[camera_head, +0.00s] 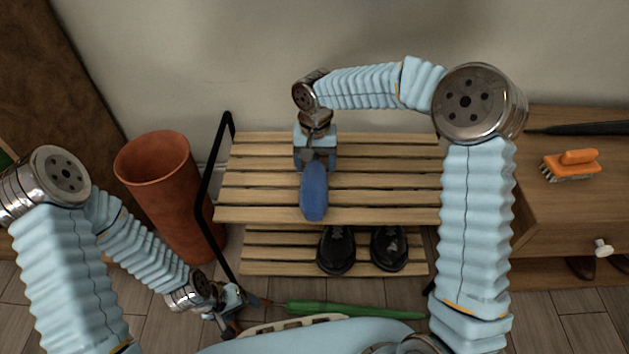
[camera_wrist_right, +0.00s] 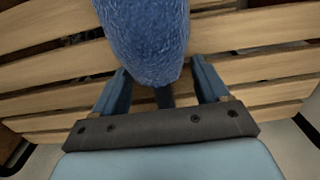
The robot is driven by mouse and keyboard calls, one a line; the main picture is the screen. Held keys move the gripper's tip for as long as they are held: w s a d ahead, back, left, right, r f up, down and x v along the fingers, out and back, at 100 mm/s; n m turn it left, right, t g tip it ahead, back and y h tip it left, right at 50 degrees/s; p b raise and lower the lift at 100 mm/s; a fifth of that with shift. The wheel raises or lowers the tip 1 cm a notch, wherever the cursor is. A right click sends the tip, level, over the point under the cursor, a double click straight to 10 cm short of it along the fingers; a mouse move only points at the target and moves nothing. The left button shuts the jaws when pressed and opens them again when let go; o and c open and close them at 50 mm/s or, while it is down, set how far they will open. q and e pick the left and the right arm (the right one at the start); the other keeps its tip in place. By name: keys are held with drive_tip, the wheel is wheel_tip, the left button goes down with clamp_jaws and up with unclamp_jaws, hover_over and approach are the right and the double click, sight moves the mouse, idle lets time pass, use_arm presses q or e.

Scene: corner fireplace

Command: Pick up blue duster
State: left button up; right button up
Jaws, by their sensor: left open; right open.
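The blue duster (camera_head: 314,196) lies on the top shelf of the slatted wooden rack (camera_head: 390,181), its fuzzy head toward the front. Its dark handle end is mostly hidden by my right gripper. My right gripper (camera_head: 311,162) is open at the back end of the duster. In the right wrist view the fuzzy head (camera_wrist_right: 148,38) fills the upper middle, and the open fingers of the right gripper (camera_wrist_right: 165,88) stand on either side of its near end and the dark handle. My left gripper (camera_head: 235,312) is open and low at the left, near the floor, away from the duster.
Black shoes (camera_head: 337,250) stand on the lower shelf. A terracotta pot (camera_head: 165,190) stands left of the rack. A wooden cabinet (camera_head: 570,215) at the right holds an orange brush (camera_head: 572,165). A green-handled item (camera_head: 345,309) lies in front of the rack. The top shelf's right side is clear.

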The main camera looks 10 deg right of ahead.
sight(313, 161)
drive_tip(key=c, duration=1.2)
drive_tip(key=shift+r, duration=0.3)
drive_tip(key=r, duration=0.3)
drive_tip(key=shift+s+a+r+p, duration=0.25)
drive_tip(key=shift+p, duration=0.15)
drive_tip(key=s+a+r, duration=0.1)
drive_tip(key=r, duration=0.1)
drive_tip(key=s+a+r, duration=0.1)
drive_tip(key=s+r, duration=0.2)
drive_tip(key=shift+a+r+p, duration=0.35)
drive_tip(key=shift+a+p, duration=0.05)
drive_tip(key=s+a+r, duration=0.1)
drive_tip(key=s, duration=0.1)
drive_tip(key=s+a+r, duration=0.1)
drive_tip(key=s+a, duration=0.1)
drive_tip(key=s+a+r, duration=0.1)
drive_tip(key=s, duration=0.2)
drive_tip(key=shift+a+r, duration=0.1)
drive_tip(key=shift+a, duration=0.3)
